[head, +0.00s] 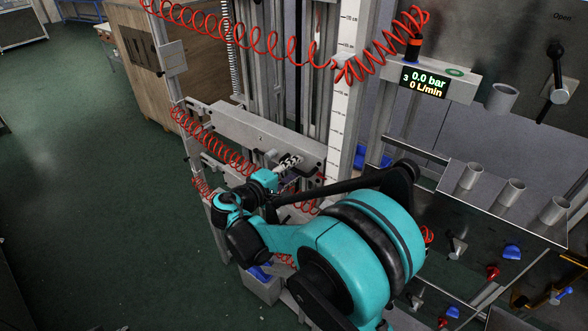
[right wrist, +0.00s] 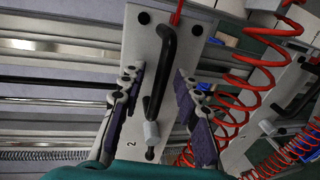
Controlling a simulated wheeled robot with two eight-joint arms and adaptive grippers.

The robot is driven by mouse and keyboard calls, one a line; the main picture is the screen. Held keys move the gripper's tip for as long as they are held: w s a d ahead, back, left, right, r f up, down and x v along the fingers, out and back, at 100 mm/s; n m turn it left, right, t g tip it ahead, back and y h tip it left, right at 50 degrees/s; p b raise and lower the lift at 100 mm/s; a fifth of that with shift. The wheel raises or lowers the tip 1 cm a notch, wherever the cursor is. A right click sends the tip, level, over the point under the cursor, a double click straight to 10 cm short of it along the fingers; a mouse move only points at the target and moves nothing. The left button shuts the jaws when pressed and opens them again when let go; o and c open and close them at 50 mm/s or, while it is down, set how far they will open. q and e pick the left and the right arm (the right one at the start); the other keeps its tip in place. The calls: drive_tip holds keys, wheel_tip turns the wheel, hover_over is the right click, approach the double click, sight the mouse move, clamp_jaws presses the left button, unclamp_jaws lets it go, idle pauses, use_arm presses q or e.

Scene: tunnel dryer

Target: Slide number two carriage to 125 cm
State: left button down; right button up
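The number two carriage (right wrist: 143,105) is a light grey plate marked "2" in the right wrist view. It carries a black bar handle (right wrist: 169,48) with a small light grey block (right wrist: 151,134) near its lower end. My right gripper (right wrist: 160,80) is open, with one dark-padded finger on each side of the handle and visible gaps to it. In the head view my right gripper (head: 289,163) is at a grey horizontal beam, and my arm hides part of it. A white scale strip (head: 342,98) with cm marks stands just right; its figures are too small to read surely. My left gripper is not in view.
Red coiled hoses (head: 262,45) hang around the rails and beside the carriage. A display (head: 424,79) reads 3, 0.0 bar, 0 L/min. A panel with valve handles (head: 558,90) and grey cups (head: 469,176) stands at the right. Open green floor (head: 90,190) lies left.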

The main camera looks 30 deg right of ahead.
clamp_jaws()
wheel_tip(320, 180, down, 4)
drive_tip(key=b, duration=0.3)
drive_tip(key=shift+f, duration=0.1)
idle(0.3)
unclamp_jaws()
